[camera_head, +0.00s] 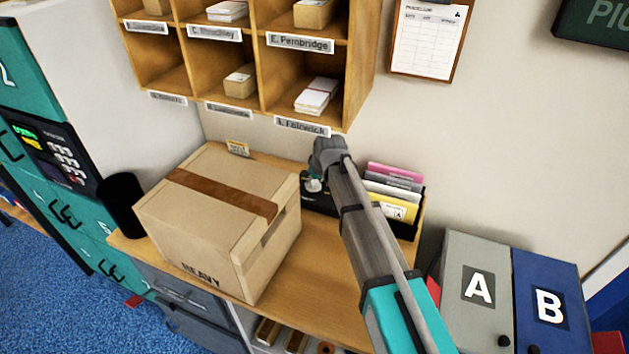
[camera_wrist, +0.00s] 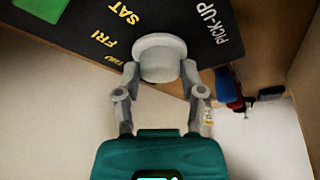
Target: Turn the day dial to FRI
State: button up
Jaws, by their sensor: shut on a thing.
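The day dial is a pale grey round knob (camera_wrist: 160,55) on a black panel (camera_wrist: 75,27). The panel carries yellow lettering FRI and SAT, a smaller word that looks like THU, and PICK-UP in white. My gripper (camera_wrist: 160,76) has one finger on each side of the knob and is shut on it. FRI and SAT are to the left of the knob in the wrist view. The knob's pointer is not visible. In the head view my gripper (camera_head: 322,168) is over the black panel (camera_head: 318,204) on the desk, covering part of it.
A large carton (camera_head: 215,215) marked HEAVY stands left of the panel. A file holder (camera_head: 408,222) with coloured folders stands to its right. Wooden pigeonholes (camera_head: 345,75) hang above. Lockers A (camera_head: 478,290) and B (camera_head: 548,305) are at the right; a black cup (camera_head: 122,205) is left.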

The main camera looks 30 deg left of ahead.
jog(key=shift+m, duration=0.4)
jog(key=m+t, duration=0.1)
jog(key=m, duration=0.2)
jog(key=shift+s+a+h, duration=0.1)
jog(key=shift+h, duration=0.3)
jog(key=shift+m+t+h, duration=0.5)
jog(key=shift+m+h, duration=0.1)
jog(key=shift+m, duration=1.4)
jog(key=o, duration=1.1)
jog(key=shift+o, duration=0.2)
jog(key=shift+a, duration=0.1)
jog(key=shift+n, duration=0.4)
